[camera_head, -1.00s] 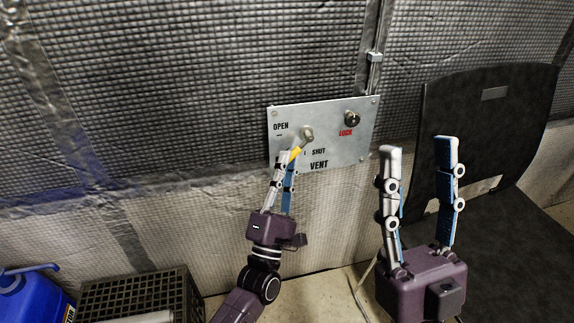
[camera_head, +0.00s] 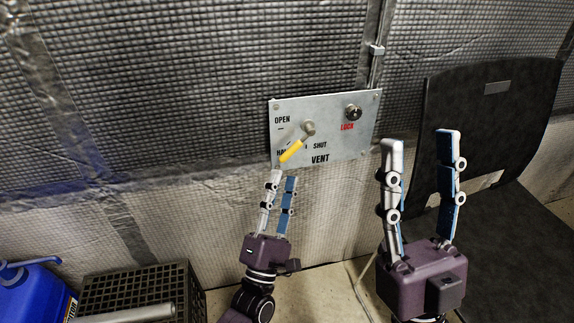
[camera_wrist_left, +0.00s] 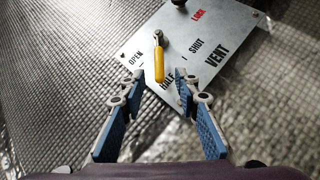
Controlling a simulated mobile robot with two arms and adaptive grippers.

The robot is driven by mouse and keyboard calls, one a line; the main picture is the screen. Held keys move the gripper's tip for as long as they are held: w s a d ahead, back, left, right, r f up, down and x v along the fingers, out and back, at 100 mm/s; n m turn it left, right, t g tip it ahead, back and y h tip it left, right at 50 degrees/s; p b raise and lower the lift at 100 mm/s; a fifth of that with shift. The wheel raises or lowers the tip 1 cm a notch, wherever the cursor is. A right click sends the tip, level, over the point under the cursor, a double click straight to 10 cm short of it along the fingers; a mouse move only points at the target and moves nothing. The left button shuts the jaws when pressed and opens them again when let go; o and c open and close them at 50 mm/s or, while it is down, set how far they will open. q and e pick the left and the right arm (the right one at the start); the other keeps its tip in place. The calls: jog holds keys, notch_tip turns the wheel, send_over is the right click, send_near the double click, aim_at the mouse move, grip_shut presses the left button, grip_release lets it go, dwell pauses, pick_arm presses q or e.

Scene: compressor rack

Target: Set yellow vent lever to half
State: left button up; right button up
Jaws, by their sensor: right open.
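The yellow vent lever (camera_head: 292,150) hangs from a metal pivot on the grey VENT panel (camera_head: 341,142). It points down and left, over the HALF marking, which it and the gripper partly cover. In the left wrist view the lever (camera_wrist_left: 159,69) points at the HALF label, beyond my fingertips. My left gripper (camera_head: 281,175) is just below the lever's end, with its fingers apart and nothing between them. The left wrist view also shows the left gripper (camera_wrist_left: 159,76) open. My right gripper (camera_head: 420,138) is open and empty, to the right of the panel's lower edge.
A lock knob (camera_head: 353,112) with a red LOCK label is at the panel's upper right. A black chair (camera_head: 500,110) stands at the right, behind my right gripper. A black crate (camera_head: 140,290) and a blue container (camera_head: 32,295) are at the lower left.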

pick_arm(q)
jog(key=v, duration=0.6)
dwell(0.3)
